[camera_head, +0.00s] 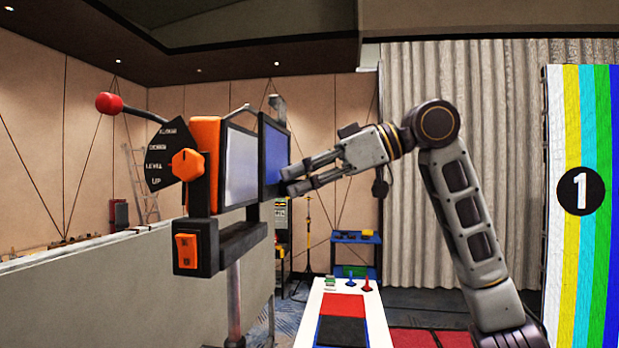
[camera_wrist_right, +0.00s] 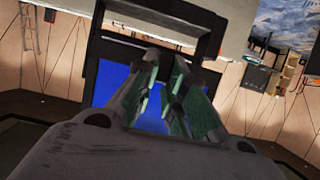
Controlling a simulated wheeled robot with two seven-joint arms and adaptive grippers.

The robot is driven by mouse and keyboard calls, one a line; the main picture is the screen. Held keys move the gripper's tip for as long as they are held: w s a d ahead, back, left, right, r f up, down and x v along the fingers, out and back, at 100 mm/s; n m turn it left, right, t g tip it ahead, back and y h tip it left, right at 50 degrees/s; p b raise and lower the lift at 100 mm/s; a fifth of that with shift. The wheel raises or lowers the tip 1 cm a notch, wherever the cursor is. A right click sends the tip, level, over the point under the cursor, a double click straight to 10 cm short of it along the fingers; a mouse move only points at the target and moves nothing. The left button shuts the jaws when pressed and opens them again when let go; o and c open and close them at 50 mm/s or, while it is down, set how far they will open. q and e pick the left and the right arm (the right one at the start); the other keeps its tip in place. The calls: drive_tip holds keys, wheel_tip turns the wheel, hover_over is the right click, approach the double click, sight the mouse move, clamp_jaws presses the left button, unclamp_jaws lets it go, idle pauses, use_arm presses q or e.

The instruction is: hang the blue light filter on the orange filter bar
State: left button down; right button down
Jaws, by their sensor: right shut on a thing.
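The blue light filter (camera_head: 274,157) is a blue panel in a black frame, upright just right of the lamp's pale front face, with a small grey tab at its top. In the right wrist view its blue panel (camera_wrist_right: 112,84) lies beyond the fingers. My right gripper (camera_head: 287,180) reaches in from the right and is shut on the filter's near edge. The lamp (camera_head: 205,140) has an orange body. I cannot clearly make out an orange filter bar. Whether the filter touches the lamp is unclear. My left gripper is not in view.
An orange knob (camera_head: 187,165), a red-ended lever (camera_head: 109,103) and an orange switch (camera_head: 187,250) are on the lamp's left side. A white table (camera_head: 376,325) with red and black mats stands below right. A striped panel (camera_head: 590,250) is far right.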

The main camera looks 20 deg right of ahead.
sight(280, 188)
drive_tip(key=shift+w+a, duration=0.45)
drive_tip(key=shift+a, duration=0.25)
drive_tip(key=shift+w+a, duration=0.4)
drive_tip(key=shift+a, duration=0.25)
drive_tip(key=shift+f, duration=0.6)
drive_tip(key=c, duration=1.4)
unclamp_jaws()
drive_tip(key=shift+d, duration=0.1)
drive_tip(key=shift+v, duration=5.95)
drive_tip(key=shift+s+f, duration=0.1)
